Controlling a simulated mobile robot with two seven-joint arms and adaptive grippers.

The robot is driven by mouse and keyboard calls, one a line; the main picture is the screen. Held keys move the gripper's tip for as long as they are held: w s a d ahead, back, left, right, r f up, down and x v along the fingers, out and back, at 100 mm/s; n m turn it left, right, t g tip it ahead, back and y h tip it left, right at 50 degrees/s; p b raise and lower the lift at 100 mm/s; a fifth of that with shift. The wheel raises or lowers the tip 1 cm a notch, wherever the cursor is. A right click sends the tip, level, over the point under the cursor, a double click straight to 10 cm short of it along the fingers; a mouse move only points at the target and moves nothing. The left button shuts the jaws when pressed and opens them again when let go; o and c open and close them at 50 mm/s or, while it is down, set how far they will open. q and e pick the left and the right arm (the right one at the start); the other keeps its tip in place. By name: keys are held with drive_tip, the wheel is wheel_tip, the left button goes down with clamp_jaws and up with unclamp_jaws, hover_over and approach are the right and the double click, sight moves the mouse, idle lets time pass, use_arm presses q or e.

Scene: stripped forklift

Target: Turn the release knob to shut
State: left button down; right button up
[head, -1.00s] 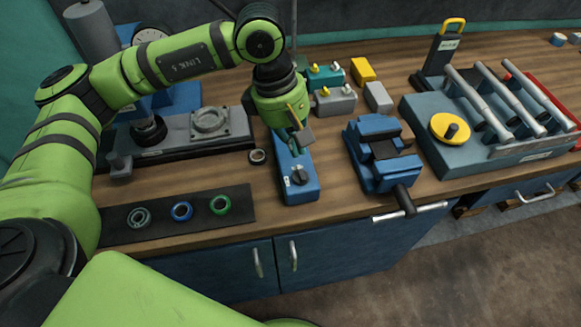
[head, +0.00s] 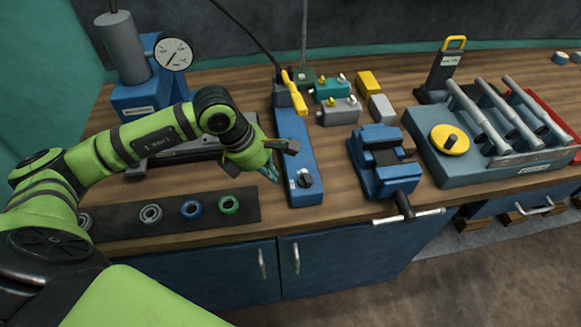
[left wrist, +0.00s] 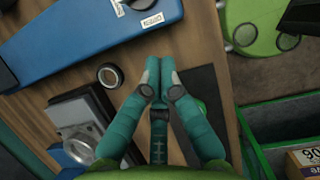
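The release knob (head: 305,178) is a small black knob on the near end of a long blue pump body (head: 296,140). A yellow-handled lever (head: 294,92) stands at the pump's far end. My left gripper (head: 271,173) is just left of the pump body, near the knob's end and apart from the knob. In the left wrist view the gripper's teal fingers (left wrist: 159,80) are together at the tips with nothing between them. The blue pump body (left wrist: 85,35) crosses the upper left there; the knob is not clearly seen. My right gripper is out of view.
A dark mat with several rings (head: 190,209) lies front left. A blue vise (head: 382,160) stands right of the pump, with a grey-blue tool rack (head: 475,172) beyond. A gauge (head: 173,54) on a press stands at the back left. Small blocks sit behind the vise.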

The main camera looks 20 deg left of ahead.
sight(298, 178)
use_arm(q)
drive_tip(key=shift+x, duration=0.9)
drive_tip(key=shift+w+d+r+p, duration=0.15)
drive_tip(key=shift+w+d+p, duration=0.65)
drive_tip(key=shift+d+p, duration=0.25)
drive_tip(key=shift+w+d+f+p, duration=0.2)
drive_tip(key=shift+w+d+p, duration=0.1)
drive_tip(key=shift+w+d, duration=0.25)
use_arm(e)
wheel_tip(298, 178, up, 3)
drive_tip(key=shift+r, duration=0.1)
use_arm(q)
drive_tip(key=shift+w+d+f+m+b, duration=0.15)
drive_tip(key=shift+w+f+m+b, duration=0.15)
drive_tip(key=shift+b, duration=0.7)
drive_tip(key=shift+w+d+r+m+b, duration=0.1)
drive_tip(key=shift+r+m+b, duration=0.05)
drive_tip(key=shift+m+b, duration=0.25)
drive_tip(key=shift+r, duration=0.1)
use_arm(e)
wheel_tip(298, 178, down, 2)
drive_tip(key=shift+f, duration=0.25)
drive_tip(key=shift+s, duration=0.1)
